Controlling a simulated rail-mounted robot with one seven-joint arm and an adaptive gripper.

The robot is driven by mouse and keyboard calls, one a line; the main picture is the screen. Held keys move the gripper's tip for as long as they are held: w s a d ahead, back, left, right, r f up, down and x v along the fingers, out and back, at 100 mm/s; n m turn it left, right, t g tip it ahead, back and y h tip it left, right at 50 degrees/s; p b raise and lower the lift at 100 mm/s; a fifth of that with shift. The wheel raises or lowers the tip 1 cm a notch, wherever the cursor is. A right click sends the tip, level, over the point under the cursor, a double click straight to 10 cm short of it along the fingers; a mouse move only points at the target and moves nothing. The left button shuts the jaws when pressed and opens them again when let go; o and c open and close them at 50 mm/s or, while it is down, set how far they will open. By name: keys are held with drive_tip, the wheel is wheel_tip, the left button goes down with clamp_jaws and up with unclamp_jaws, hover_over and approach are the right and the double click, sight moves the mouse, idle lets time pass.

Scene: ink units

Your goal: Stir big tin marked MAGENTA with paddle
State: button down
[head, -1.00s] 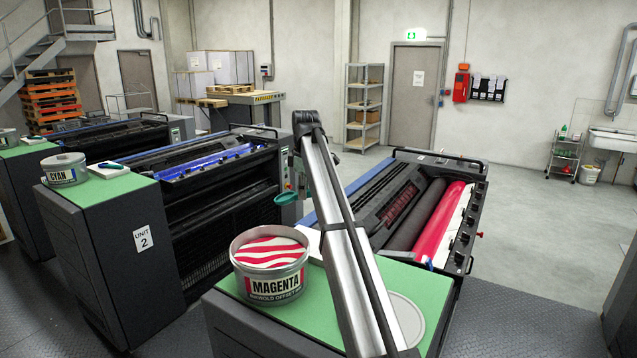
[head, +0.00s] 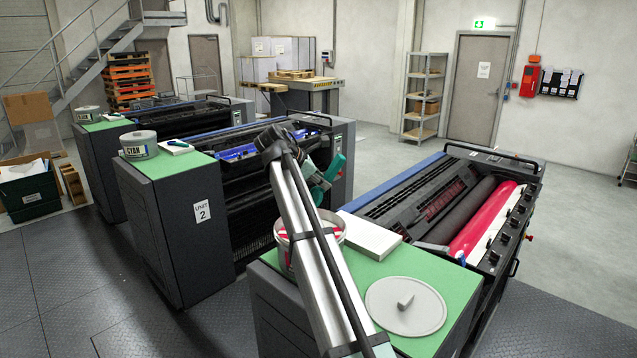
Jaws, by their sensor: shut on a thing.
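The big magenta tin (head: 282,247) stands open on the green top of the nearest unit. My arm crosses in front of it and hides its label and most of its ink. My gripper (head: 317,181) is at the far end of the arm, above the tin's far side and mostly hidden behind my arm. It is shut on a teal-green piece (head: 334,168), which appears to be part of the paddle. The paddle's lower end is hidden, so I cannot tell whether it touches the ink.
A round grey lid (head: 388,309) with a small grey piece on it lies right of the tin. A white block (head: 368,237) lies behind it. The cyan tin (head: 138,151) stands on the unit to the left. Press rollers (head: 478,222) lie behind the green top.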

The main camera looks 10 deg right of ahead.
sight(319, 193)
wheel_tip(319, 193, down, 5)
drive_tip(key=b, duration=0.3)
drive_tip(key=shift+r+b, duration=0.1)
drive_tip(key=shift+b, duration=0.2)
wheel_tip(319, 193, down, 6)
drive_tip(key=a, duration=0.1)
drive_tip(key=shift+w+a+f, duration=0.2)
drive_tip(key=shift+w, duration=0.1)
